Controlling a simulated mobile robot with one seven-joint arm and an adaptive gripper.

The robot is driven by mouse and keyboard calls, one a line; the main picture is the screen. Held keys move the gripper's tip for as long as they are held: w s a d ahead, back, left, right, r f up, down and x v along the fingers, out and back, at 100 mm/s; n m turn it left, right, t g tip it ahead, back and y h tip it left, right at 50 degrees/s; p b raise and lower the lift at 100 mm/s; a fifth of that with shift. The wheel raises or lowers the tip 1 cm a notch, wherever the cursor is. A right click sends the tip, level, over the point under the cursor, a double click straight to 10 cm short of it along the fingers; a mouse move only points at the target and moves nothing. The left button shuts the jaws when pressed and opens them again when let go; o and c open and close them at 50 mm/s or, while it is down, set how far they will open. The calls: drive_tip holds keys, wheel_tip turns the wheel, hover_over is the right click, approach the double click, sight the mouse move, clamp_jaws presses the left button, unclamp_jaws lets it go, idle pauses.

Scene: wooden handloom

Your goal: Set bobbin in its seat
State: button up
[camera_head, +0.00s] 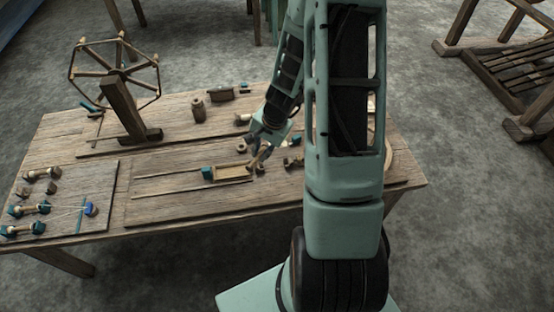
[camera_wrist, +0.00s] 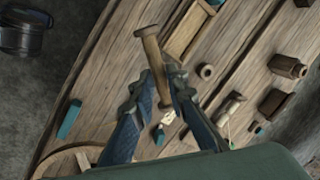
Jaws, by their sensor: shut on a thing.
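In the head view my gripper (camera_head: 260,149) is over the table's middle, and the bobbin (camera_head: 262,156) shows small below the fingers. A light wooden shuttle-like frame (camera_head: 232,172) with a teal end block (camera_head: 208,174) lies just left of the gripper. Part of this frame (camera_wrist: 188,32) shows beside the bobbin in the wrist view. I cannot tell which part is the seat.
A winding wheel on a post (camera_head: 120,105) stands at the back left. A board with several spools (camera_head: 60,205) lies at the left. Small wooden parts (camera_head: 198,108) stand behind the frame. My arm hides part of the table's right side.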

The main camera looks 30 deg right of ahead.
drive_tip(key=w+d+f+m+h+b, duration=0.1)
drive_tip(key=d+f+m+b, duration=0.1)
drive_tip(key=f+m+b, duration=0.1)
drive_tip(key=w+d+f+m+h+b, duration=0.1)
drive_tip(key=d+f+m+b, duration=0.2)
drive_tip(key=f+b, duration=0.3)
drive_tip(key=w+d+f+m+b, duration=0.2)
drive_tip(key=f+m+b, duration=0.2)
drive_tip(key=f+b, duration=0.1)
drive_tip(key=shift+d+t+h+b, duration=0.2)
drive_tip(key=shift+t+h+b, duration=0.1)
drive_tip(key=shift+h, duration=0.1)
drive_tip(key=o, duration=0.9)
drive_tip(key=shift+c, duration=0.2)
drive_tip(key=v, duration=1.2)
drive_tip(key=shift+r, duration=0.1)
